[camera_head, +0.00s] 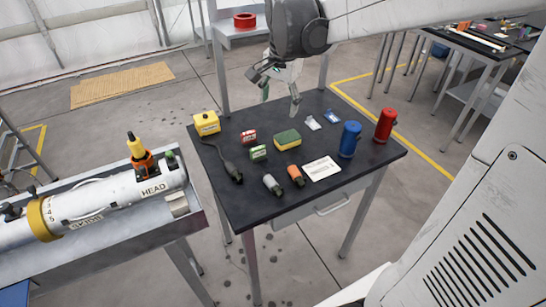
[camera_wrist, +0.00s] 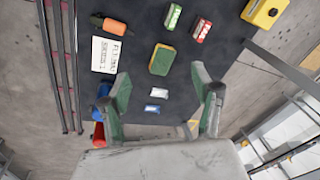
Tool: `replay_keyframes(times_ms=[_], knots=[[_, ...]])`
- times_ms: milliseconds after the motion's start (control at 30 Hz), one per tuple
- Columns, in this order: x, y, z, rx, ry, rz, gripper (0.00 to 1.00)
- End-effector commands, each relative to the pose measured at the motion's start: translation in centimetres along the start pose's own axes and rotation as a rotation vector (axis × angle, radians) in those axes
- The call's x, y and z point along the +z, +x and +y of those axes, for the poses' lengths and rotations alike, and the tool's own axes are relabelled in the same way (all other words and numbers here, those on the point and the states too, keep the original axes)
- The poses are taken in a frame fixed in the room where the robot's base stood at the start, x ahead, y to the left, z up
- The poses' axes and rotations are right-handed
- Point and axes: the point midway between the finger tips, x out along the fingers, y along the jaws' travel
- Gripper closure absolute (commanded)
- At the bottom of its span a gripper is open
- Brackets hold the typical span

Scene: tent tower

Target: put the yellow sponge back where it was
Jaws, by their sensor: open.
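The yellow sponge (camera_head: 287,140) with a green top lies flat near the middle of the dark table (camera_head: 240,205). It also shows in the wrist view (camera_wrist: 162,60), ahead of my fingers and apart from them. My gripper (camera_head: 280,98) is above the back part of the table, behind the sponge in the head view. In the wrist view my gripper (camera_wrist: 164,100) has its two fingers spread wide, with nothing held between them.
Near the sponge are a green box (camera_head: 258,153), a red box (camera_head: 248,137), two small packets (camera_head: 313,122), an orange item (camera_head: 295,174) and a white card (camera_head: 322,168). A blue canister (camera_head: 350,138) and red canister (camera_head: 385,124) stand right. A yellow box (camera_head: 206,123) stands left.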

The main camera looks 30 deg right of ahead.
Motion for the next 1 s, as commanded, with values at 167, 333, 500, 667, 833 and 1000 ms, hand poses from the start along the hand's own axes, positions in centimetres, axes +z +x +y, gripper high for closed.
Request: replay_keyframes(times_ms=[167, 333, 500, 667, 833, 1000], knots=[[4.4, -2.4, 1.9, -0.064, -0.205, 0.053, 0.39], [8.2, -3.7, 3.9, -0.121, -0.402, 0.113, 0.39], [11.8, -4.3, 6.0, -0.170, -0.597, 0.181, 0.39], [15.0, -4.3, 8.2, -0.211, -0.775, 0.252, 0.39], [17.4, -3.7, 9.9, -0.240, -0.926, 0.319, 0.39], [18.4, -3.3, 10.7, -0.253, -1.002, 0.356, 0.39]])
